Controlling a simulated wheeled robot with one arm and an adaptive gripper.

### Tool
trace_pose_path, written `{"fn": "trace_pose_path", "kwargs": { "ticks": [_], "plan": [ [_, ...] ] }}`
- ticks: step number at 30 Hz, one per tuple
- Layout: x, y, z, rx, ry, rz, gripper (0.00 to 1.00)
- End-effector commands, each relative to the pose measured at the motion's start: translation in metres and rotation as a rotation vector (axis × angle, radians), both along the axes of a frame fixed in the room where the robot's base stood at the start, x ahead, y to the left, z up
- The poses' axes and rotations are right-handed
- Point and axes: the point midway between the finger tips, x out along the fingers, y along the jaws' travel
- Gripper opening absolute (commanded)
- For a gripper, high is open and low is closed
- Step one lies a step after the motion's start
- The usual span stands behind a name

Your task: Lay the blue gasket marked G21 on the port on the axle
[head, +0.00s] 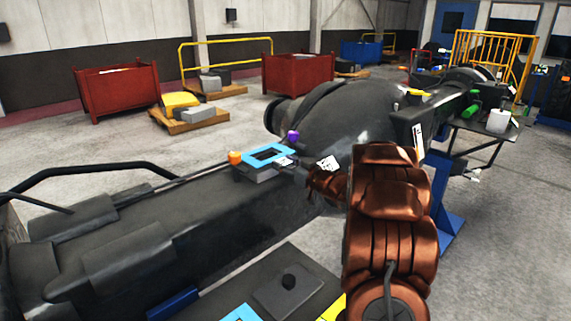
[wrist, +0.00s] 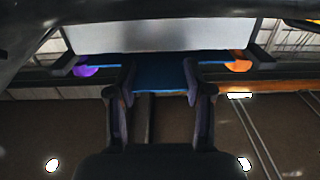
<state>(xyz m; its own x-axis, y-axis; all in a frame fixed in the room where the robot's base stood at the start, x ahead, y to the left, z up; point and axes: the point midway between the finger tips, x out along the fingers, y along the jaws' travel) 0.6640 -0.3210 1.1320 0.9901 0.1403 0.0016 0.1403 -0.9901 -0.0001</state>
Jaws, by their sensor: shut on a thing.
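The blue gasket (head: 268,154) is a flat frame with an open middle. In the head view it is over the dark port block (head: 262,174) on top of the axle (head: 150,250), between an orange knob (head: 235,157) and a purple knob (head: 293,137). I cannot tell whether it touches the port. My gripper (head: 286,162) is shut on the gasket's near right edge. In the wrist view my gripper (wrist: 160,90) has the gasket (wrist: 160,73) between its fingers, with the purple knob (wrist: 86,71) left and the orange knob (wrist: 238,66) right. No G21 mark is readable.
The axle's round housing (head: 350,120) rises behind the port. Red bins (head: 118,90) stand far back on open floor.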

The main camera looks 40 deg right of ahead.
Motion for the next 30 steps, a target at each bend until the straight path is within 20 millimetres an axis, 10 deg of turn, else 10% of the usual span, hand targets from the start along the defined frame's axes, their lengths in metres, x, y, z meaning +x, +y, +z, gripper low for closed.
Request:
{"fn": "trace_pose_path", "kwargs": {
  "ticks": [30],
  "plan": [
    [0.0, 0.0, -0.012, 0.0, 0.0, 0.0, 0.27]
  ]
}}
